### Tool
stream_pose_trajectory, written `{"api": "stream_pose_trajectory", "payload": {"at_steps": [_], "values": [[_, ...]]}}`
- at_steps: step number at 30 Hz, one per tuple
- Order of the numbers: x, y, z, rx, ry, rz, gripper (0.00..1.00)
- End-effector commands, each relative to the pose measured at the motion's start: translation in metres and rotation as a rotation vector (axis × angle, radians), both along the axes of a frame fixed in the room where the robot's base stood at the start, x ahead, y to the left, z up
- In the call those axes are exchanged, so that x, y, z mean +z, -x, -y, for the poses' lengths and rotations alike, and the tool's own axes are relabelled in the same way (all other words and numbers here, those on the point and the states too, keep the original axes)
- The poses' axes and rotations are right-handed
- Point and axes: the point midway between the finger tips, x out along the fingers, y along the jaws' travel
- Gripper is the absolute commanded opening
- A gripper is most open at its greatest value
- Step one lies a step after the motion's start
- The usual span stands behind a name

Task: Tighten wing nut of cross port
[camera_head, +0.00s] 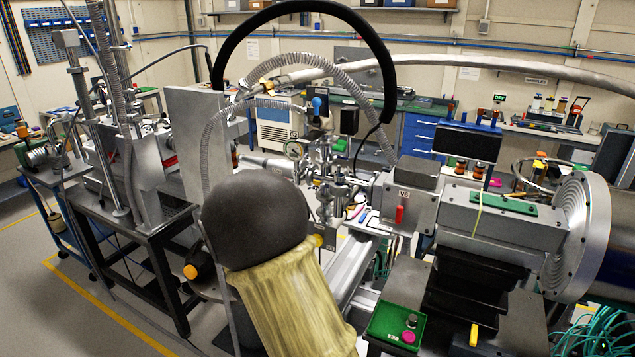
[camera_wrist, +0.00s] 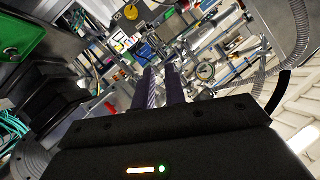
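The metal cross port assembly (camera_head: 325,165) stands at the middle of the beamline in the head view, a cluster of steel flanges and fittings. Its lower left part is hidden behind my arm. I cannot make out the wing nut in either view. In the wrist view a round flange-like fitting (camera_wrist: 206,71) shows to the right of the fingertips, among blurred metal parts. The head view does not show my fingers.
A grey valve body (camera_head: 405,205) with a red handle stands right of the cross port. A green tray (camera_head: 378,322) sits below it; a green tray also shows in the wrist view (camera_wrist: 20,35). A corrugated hose (camera_head: 207,150) and a thick black hose (camera_head: 388,75) loop around the assembly.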

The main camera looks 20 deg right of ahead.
Motion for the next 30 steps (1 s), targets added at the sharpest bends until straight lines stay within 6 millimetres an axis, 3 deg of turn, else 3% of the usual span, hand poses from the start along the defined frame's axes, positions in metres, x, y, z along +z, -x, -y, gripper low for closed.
{"api": "stream_pose_trajectory", "payload": {"at_steps": [3,9,23,30], "values": [[0.031,-0.011,0.013,-0.169,0.074,0.167,0.13],[0.059,-0.007,0.024,-0.349,0.167,0.352,0.13],[0.062,-0.006,0.028,-0.374,0.179,0.377,0.13],[0.065,-0.022,0.049,-0.375,0.181,0.376,0.13]]}}
